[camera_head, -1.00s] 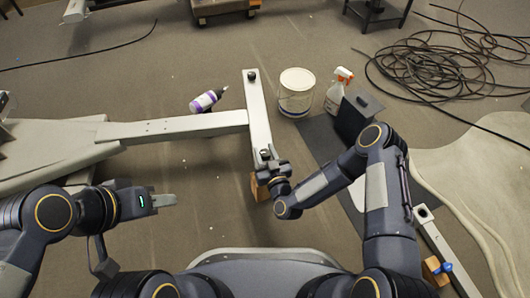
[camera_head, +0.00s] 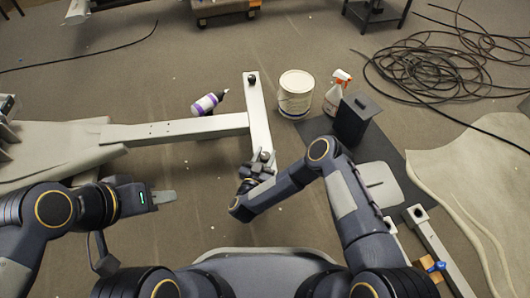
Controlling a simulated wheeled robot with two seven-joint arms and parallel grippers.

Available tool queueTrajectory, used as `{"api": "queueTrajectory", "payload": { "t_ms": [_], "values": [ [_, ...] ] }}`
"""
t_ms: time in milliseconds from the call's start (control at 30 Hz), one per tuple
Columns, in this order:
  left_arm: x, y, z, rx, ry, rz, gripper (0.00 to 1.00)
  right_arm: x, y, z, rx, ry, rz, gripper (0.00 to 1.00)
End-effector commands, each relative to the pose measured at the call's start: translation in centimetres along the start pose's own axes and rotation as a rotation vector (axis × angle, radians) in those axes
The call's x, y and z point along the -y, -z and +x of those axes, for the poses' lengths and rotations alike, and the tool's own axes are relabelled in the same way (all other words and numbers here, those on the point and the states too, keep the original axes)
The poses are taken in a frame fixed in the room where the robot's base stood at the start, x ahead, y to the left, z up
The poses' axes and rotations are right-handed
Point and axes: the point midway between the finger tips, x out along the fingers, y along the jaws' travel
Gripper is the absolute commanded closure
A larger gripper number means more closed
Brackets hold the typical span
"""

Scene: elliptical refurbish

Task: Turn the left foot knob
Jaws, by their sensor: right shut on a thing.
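The elliptical's pale crossbar foot (camera_head: 259,115) lies on the floor at the end of a long grey beam (camera_head: 175,130). A dark foot knob (camera_head: 251,78) sits at its far end. Another knob (camera_head: 265,156) is at its near end. My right gripper (camera_head: 263,164) is shut on this near knob, its fingers partly hiding it. My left gripper (camera_head: 165,197) hangs over the floor at left, apart from the machine. Its fingers show as one short grey bar, so the gap between them cannot be seen.
A white bucket (camera_head: 296,95), a spray bottle (camera_head: 337,92) and a black box (camera_head: 355,119) stand right of the crossbar. A purple-labelled bottle (camera_head: 207,103) lies by the beam. Black cable (camera_head: 440,70) is coiled at upper right. The floor at centre left is clear.

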Motion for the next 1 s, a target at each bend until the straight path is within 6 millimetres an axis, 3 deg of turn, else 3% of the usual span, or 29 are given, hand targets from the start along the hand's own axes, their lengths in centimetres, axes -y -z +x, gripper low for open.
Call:
{"api": "queueTrajectory", "payload": {
  "t_ms": [200,433,1000],
  "values": [
    [-0.8,0.9,-1.7,0.0,0.0,0.0,0.64,0.2,0.4,-0.2,-0.002,-0.206,0.0,0.88],
    [-1.1,1.2,-2.4,0.0,0.0,0.0,0.64,0.2,0.2,-0.1,-0.005,-0.424,0.003,0.88],
    [0.4,-0.5,0.9,0.0,0.0,0.0,0.64,0.2,-0.3,0.0,-0.006,-0.843,0.006,0.88]
  ]
}}
